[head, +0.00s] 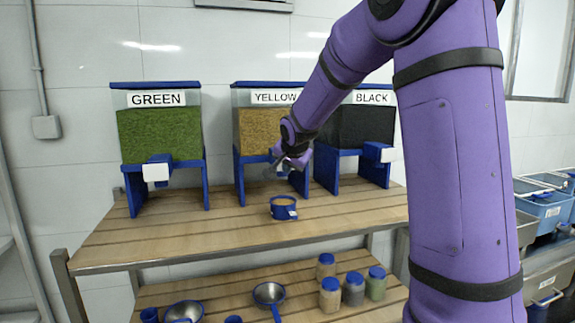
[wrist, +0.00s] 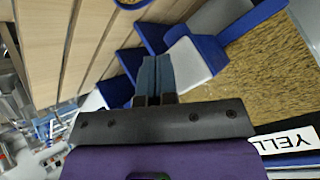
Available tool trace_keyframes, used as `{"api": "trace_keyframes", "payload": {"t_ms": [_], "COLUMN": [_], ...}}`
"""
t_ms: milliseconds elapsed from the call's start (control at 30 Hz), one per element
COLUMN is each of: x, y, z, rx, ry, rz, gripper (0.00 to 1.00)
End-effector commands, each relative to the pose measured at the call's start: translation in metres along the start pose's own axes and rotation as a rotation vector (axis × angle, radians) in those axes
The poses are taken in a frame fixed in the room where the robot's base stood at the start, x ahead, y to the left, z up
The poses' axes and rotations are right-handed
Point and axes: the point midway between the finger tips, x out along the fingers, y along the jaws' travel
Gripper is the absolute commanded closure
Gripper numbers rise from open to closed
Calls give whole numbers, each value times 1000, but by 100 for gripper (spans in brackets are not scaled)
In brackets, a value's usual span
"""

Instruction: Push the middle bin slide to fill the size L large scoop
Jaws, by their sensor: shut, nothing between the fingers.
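The middle bin (head: 262,130), labelled YELLOW, holds tan-yellow grain and stands on blue supports. Its slide, blue with a white front plate, is mostly hidden behind my gripper in the head view; the plate (wrist: 190,60) shows in the wrist view. My gripper (head: 276,169) is shut and empty at the front of the slide. Its fingertips (wrist: 155,58) appear right beside the plate; I cannot tell if they touch it. A blue scoop (head: 284,212) stands on the table below and in front of the bin, with a tan surface showing inside. Its size mark is unreadable.
The GREEN bin (head: 160,135) stands to the left and the BLACK bin (head: 361,125) to the right, partly behind my arm. The wooden table (head: 200,238) is clear in front. The lower shelf holds bowl-shaped scoops (head: 269,293) and several lidded jars (head: 353,290).

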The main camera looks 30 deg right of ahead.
Motion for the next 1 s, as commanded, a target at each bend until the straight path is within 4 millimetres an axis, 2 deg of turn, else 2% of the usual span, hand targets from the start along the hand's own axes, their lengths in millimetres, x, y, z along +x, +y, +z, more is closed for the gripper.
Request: {"api": "trace_keyframes", "payload": {"t_ms": [533,1000], "x": [-7,-34], "y": [6,25], "z": [6,25], "rx": [1,1], "ry": [-1,-1], "rz": [0,-1], "gripper": [100,100]}}
